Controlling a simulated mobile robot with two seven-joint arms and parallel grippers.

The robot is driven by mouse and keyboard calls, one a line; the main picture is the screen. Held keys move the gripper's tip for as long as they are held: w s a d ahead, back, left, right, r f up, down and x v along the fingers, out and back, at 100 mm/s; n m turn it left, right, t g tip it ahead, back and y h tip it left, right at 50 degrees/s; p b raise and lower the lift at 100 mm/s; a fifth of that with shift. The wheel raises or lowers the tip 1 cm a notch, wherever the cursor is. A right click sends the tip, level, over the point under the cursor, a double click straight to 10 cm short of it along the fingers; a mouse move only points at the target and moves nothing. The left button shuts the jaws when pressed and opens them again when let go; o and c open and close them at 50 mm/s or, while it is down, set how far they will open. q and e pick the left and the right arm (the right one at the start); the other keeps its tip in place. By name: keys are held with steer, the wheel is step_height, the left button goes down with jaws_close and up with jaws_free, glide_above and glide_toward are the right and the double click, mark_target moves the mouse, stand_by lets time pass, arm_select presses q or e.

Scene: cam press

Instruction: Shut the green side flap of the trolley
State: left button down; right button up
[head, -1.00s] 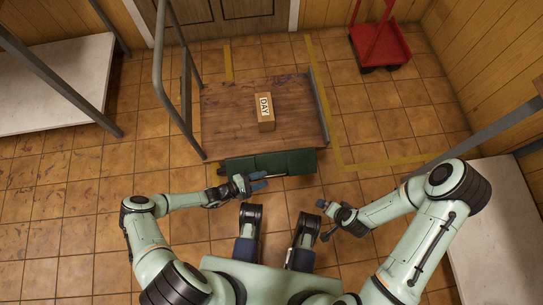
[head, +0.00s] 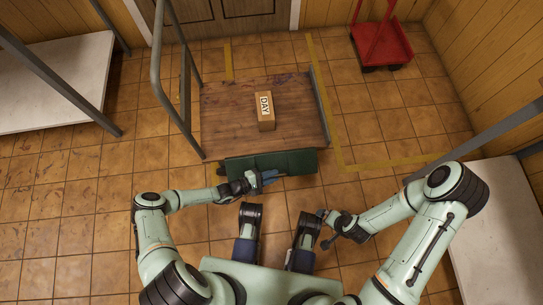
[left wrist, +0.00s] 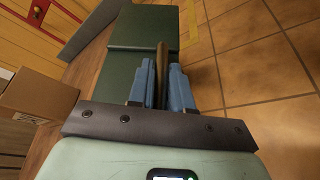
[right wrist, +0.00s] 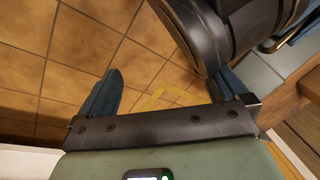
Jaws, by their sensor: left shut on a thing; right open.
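The trolley (head: 232,110) has a brown wooden deck, and its green side flap (head: 297,162) runs along the edge nearest me. The flap also shows in the left wrist view (left wrist: 137,65) as a broad green panel. My left gripper (head: 268,175) is at the flap's near side. Its blue fingers (left wrist: 162,85) are shut on a thin brown bar (left wrist: 162,58) that looks like the flap's handle. The flap's exact tilt is hard to tell from above. My right gripper (head: 323,227) is open and empty, right of the flap and nearer my body; its spread fingers show in the right wrist view (right wrist: 160,95).
A cardboard box (head: 265,111) marked DAY sits on the deck. Grey rails (head: 188,90) rise at the trolley's left side. A red cart (head: 381,47) stands at the back right. White tables flank the left (head: 50,85) and right (head: 490,220). Tiled floor around the trolley is free.

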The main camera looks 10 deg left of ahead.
mark_target(271, 169)
arm_select(q)
steer(key=shift+w+r, duration=0.1)
steer(key=shift+r, duration=0.05)
arm_select(e)
steer(key=shift+r, duration=0.1)
